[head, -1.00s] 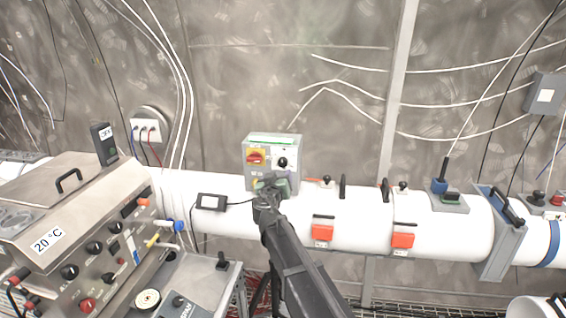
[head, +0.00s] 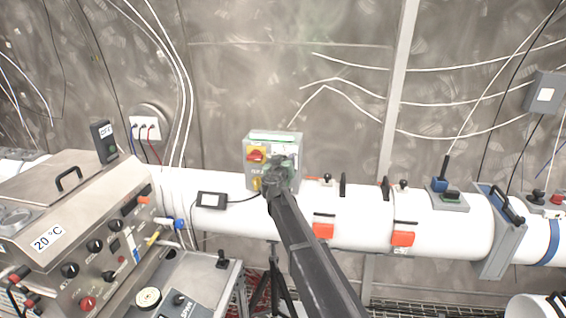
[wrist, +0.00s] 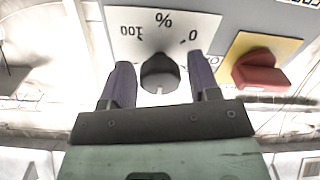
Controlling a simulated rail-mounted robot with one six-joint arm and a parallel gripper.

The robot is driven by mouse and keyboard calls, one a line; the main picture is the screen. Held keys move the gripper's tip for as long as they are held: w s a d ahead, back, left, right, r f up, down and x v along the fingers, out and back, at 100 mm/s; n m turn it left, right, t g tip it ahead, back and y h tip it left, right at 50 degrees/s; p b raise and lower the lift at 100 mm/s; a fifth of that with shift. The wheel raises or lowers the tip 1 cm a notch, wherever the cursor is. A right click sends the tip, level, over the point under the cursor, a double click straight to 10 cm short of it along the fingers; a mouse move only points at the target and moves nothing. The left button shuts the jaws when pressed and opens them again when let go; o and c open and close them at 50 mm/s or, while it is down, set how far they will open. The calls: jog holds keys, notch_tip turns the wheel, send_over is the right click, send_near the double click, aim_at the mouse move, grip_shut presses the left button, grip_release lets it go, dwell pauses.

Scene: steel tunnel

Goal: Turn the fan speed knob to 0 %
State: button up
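The grey control box (head: 249,172) is mounted over the white pipe, and my gripper (head: 281,165) is in front of its right half. The black fan speed knob (wrist: 160,73) shows in the wrist view on a white dial plate (wrist: 125,18), marked 100, % and 0 upside down. A small pale mark shows on the knob's lower edge; the set value is unclear. In the wrist view my gripper (wrist: 161,82) is open, with a finger on either side of the knob and visible gaps between. In the head view my gripper hides the knob.
A red switch on a yellow plate (wrist: 262,72) sits right of the dial in the wrist view, near my right finger. A small black display (head: 211,200) is on the pipe left of the box. Red-orange latches (head: 323,231) are on the pipe to the right.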

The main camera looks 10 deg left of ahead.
jog(key=c, duration=0.7)
jog(key=shift+n, duration=0.5)
jog(key=n, duration=1.1)
jog(key=shift+n, duration=0.4)
jog(key=n, duration=0.3)
jog(key=shift+n, duration=0.3)
jog(key=n, duration=0.3)
jog(key=shift+n, duration=0.3)
jog(key=n, duration=0.7)
